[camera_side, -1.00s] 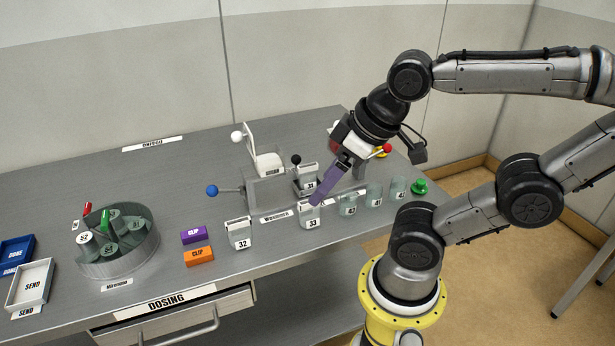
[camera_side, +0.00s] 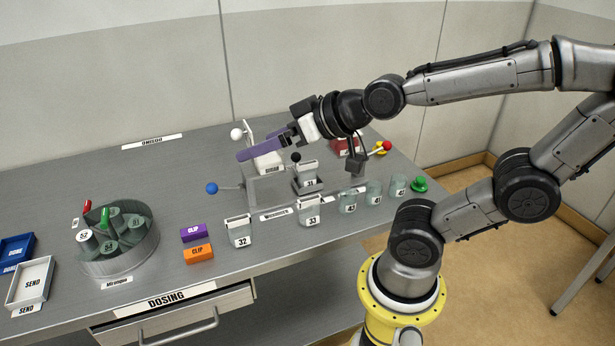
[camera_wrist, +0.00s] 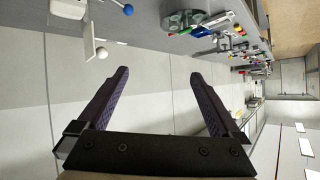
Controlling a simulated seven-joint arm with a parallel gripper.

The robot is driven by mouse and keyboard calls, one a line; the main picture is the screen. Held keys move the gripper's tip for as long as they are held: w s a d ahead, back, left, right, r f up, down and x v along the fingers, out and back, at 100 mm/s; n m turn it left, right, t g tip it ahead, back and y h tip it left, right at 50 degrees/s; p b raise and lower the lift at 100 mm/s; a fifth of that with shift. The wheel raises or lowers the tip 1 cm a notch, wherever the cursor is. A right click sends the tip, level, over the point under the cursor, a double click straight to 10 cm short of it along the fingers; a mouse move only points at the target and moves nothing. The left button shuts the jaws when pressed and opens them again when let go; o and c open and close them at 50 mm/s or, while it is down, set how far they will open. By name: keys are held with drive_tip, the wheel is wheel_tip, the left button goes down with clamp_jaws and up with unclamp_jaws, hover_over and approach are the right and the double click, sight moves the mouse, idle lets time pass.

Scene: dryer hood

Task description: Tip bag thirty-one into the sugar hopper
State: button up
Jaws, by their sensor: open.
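Bag thirty-one (camera_side: 309,170), pale with a "31" label, sits upright at the black-knobbed holder on the front of a grey machine (camera_side: 265,190). My gripper (camera_side: 255,150) has purple fingers, is open and empty, and points left above that white part. In the wrist view the two fingers (camera_wrist: 158,75) are spread with nothing between them.
Bags 32 (camera_side: 239,232) and 33 (camera_side: 309,212) stand in front of the machine, with several clear cups (camera_side: 374,194) to the right. Purple (camera_side: 194,232) and orange (camera_side: 198,254) clip blocks lie left. A round bin (camera_side: 118,262) and send tray (camera_side: 30,286) are farther left.

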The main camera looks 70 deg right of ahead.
drive_tip(key=w+d+f+m+t+h, duration=0.2)
drive_tip(key=w+d+f+m+h, duration=0.1)
drive_tip(key=w+d, duration=0.15)
drive_tip(key=m+g+h, duration=0.5)
drive_tip(key=h, duration=0.2)
approach(309, 166)
drive_tip(key=x, duration=0.5)
drive_tip(key=shift+w+d, duration=0.1)
drive_tip(key=shift+w, duration=0.25)
drive_tip(key=shift+x, duration=2.65)
drive_tip(key=shift+s+f, duration=0.1)
drive_tip(key=shift+s, duration=0.05)
drive_tip(key=c, duration=1.3)
